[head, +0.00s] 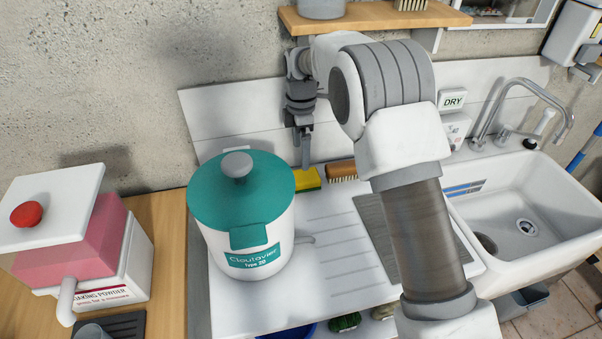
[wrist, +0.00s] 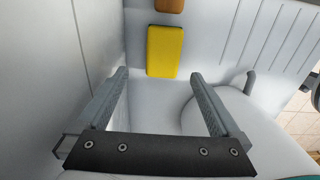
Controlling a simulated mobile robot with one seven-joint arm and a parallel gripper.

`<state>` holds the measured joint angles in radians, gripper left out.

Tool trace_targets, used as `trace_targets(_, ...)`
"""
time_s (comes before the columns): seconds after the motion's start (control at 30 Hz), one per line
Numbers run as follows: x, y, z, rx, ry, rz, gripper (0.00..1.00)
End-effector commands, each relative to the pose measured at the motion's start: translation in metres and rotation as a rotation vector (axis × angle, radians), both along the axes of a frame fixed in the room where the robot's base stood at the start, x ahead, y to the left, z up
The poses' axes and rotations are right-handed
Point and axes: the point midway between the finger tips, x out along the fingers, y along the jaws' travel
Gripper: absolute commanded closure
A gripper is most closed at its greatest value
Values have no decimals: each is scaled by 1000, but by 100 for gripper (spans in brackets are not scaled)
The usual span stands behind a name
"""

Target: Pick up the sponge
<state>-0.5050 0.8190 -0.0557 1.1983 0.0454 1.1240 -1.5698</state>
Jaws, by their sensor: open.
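The yellow sponge (head: 308,181) lies on the white drainboard near the back wall, with a green edge showing in the head view. In the wrist view the sponge (wrist: 163,51) lies ahead of the fingertips, roughly centred between them but beyond them. My gripper (head: 304,160) points down above the sponge in the head view. In the wrist view my gripper (wrist: 159,75) is open, and nothing is between its fingers. Part of the sponge is hidden behind the teal-lidded pot in the head view.
The teal-lidded white pot (head: 243,215) stands close in front of the sponge. A brown wooden brush (head: 342,171) lies to its right. A wooden shelf (head: 375,18) hangs above. The sink (head: 540,200) is at the right, and a powder dispenser (head: 75,240) at the left.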

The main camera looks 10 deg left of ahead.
Motion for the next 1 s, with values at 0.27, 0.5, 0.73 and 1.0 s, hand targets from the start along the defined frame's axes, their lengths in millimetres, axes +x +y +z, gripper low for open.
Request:
trace_targets(0.27,-1,-1,-26,-3,4,6,0)
trace_targets(0.5,-4,-7,-60,-3,4,4,0)
trace_targets(0.73,-4,-7,-76,-1,0,2,0)
trace_targets(1.0,-3,-7,-76,0,0,2,16)
